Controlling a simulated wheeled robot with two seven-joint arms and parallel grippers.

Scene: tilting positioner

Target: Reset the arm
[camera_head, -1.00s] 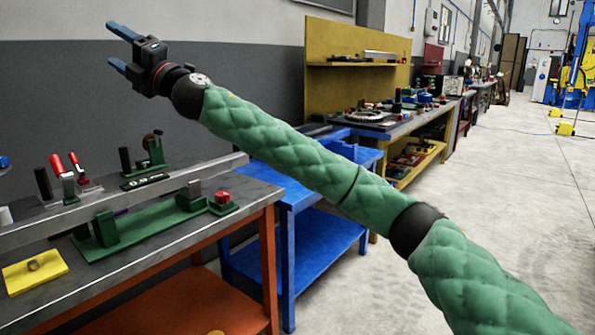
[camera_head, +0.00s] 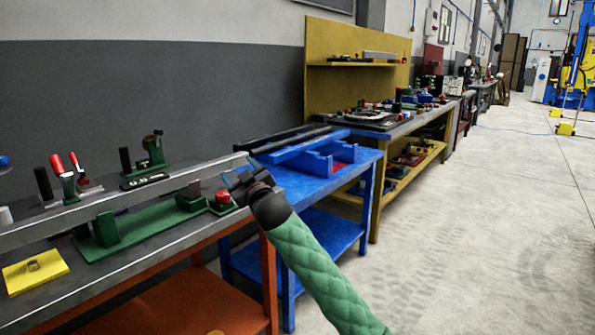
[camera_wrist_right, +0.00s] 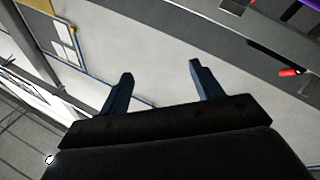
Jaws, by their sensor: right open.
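My right arm, in a green quilted sleeve, comes in from the lower right of the head view. My right gripper (camera_head: 236,173) is at the right end of the grey-topped bench, in front of the end of a long metal bar (camera_head: 130,203). In the right wrist view the two dark blue fingers (camera_wrist_right: 158,85) are apart with nothing between them. From the head view I cannot tell whether the gripper touches the bar. My left gripper is not in view.
The bench with an orange frame (camera_head: 200,302) holds a green fixture (camera_head: 140,230), a red knob (camera_head: 222,197), red-handled clamps and a yellow plate (camera_head: 35,270). A blue table (camera_head: 300,190) and a yellow workbench (camera_head: 400,125) stand behind.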

